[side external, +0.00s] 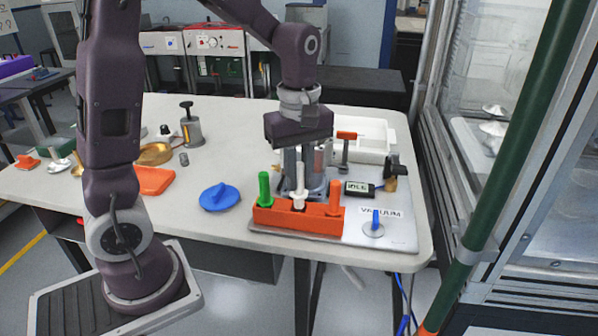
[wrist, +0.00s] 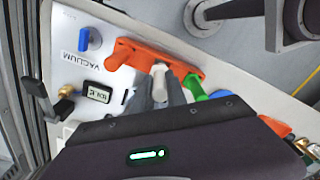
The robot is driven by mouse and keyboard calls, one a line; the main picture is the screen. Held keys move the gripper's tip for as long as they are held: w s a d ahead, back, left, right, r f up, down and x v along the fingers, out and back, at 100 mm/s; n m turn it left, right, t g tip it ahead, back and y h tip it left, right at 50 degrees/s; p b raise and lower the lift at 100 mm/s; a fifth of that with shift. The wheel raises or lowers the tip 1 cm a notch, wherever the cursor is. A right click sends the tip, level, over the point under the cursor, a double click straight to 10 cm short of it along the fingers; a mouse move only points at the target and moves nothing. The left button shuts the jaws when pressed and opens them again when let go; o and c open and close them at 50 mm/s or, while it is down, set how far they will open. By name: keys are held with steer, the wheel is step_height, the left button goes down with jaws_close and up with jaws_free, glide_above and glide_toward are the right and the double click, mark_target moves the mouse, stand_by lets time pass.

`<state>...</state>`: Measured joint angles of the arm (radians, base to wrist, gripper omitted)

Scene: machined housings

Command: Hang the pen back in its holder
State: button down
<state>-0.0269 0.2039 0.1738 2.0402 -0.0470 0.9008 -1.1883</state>
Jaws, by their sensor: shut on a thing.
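The white pen (side external: 300,180) stands upright at the middle of the orange holder (side external: 270,218), between a green pen (side external: 264,187) and an orange pen (side external: 336,195). My gripper (side external: 299,172) points down at the white pen from above and behind, shut on it. In the wrist view, my two grey fingers (wrist: 160,92) flank the white pen (wrist: 160,69), whose end shows past them against the orange holder (wrist: 186,60). The pen's lower end meets the holder; I cannot tell whether it is seated. The fingers hide part of the pen.
The holder is on a pale panel (side external: 400,236) with a small display (side external: 359,188), a blue vacuum valve (side external: 375,220) and a brass fitting (side external: 390,183). A white tray (side external: 375,158) stands behind. A blue disc (side external: 219,198) and an orange tray (side external: 154,181) lie left; table between is clear.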

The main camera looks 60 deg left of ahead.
steer(key=shift+f, duration=0.85)
stand_by(0.8)
steer(key=c, duration=0.8)
jaws_free()
steer(key=shift+o, duration=0.2)
steer(key=shift+r, duration=4)
